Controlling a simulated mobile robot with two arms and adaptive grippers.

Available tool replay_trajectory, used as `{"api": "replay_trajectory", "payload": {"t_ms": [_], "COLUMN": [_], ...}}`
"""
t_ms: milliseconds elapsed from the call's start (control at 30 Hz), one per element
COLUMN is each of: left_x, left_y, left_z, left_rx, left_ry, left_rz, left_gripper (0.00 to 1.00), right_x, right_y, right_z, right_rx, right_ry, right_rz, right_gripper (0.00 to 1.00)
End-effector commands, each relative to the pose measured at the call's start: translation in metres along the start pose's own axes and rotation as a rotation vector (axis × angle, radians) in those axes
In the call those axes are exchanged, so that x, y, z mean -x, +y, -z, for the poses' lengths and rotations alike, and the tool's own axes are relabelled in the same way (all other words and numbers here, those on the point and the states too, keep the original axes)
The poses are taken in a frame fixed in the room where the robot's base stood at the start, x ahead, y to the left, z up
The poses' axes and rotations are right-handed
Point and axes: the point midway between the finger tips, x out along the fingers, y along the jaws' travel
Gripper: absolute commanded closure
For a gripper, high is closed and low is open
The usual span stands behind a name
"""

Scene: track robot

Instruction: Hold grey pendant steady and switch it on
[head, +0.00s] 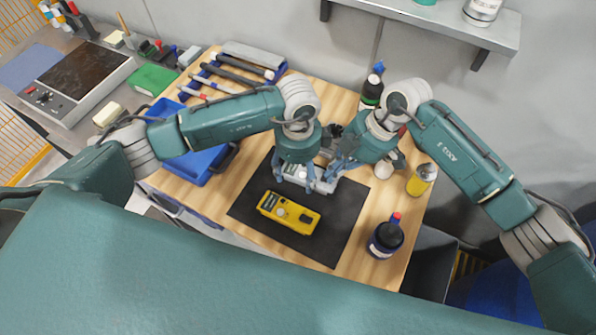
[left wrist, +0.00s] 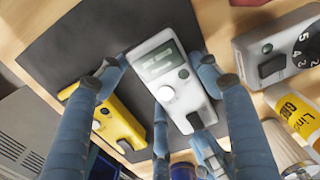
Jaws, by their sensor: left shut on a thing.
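The grey pendant (head: 322,187) lies on a black mat (head: 345,215), partly hidden by my grippers in the head view. In the left wrist view the grey pendant (left wrist: 151,66) shows a small display, a pale round knob, a green button and a dark switch (left wrist: 196,122) at its near end. My left gripper (head: 295,182) is shut on the pendant, with fingers (left wrist: 158,63) along its two long sides. My right gripper (head: 343,174) is close by at its right; fingers that look like its own reach over the near end. Whether they touch the switch is unclear.
A yellow pendant (head: 289,213) lies beside the grey one on the mat. A blue tray (head: 200,165) and tools (head: 240,70) are at the left. A dark bottle (head: 386,236) and yellow can (head: 421,180) stand right. Another grey box with a dial (left wrist: 280,48) is nearby.

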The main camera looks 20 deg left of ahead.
Motion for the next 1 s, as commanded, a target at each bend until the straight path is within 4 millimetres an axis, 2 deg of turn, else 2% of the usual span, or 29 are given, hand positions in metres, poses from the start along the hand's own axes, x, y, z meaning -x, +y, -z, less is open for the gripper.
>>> {"api": "replay_trajectory", "payload": {"t_ms": [267,567,1000], "left_x": [0.000,0.000,0.000], "left_y": [0.000,0.000,0.000], "left_z": [0.000,0.000,0.000], "left_rx": [0.000,0.000,0.000], "left_ry": [0.001,0.001,0.001], "left_rz": [0.001,0.001,0.001], "left_gripper": [0.79,0.79,0.79], "right_x": [-0.008,-0.006,0.031], "right_y": [0.000,0.000,0.001], "right_z": [-0.003,-0.002,0.013], "right_rx": [0.000,0.001,0.002], "right_ry": [0.000,0.000,-0.001], "right_rz": [0.001,-0.001,-0.002], "right_gripper": [1.00,1.00,1.00]}}
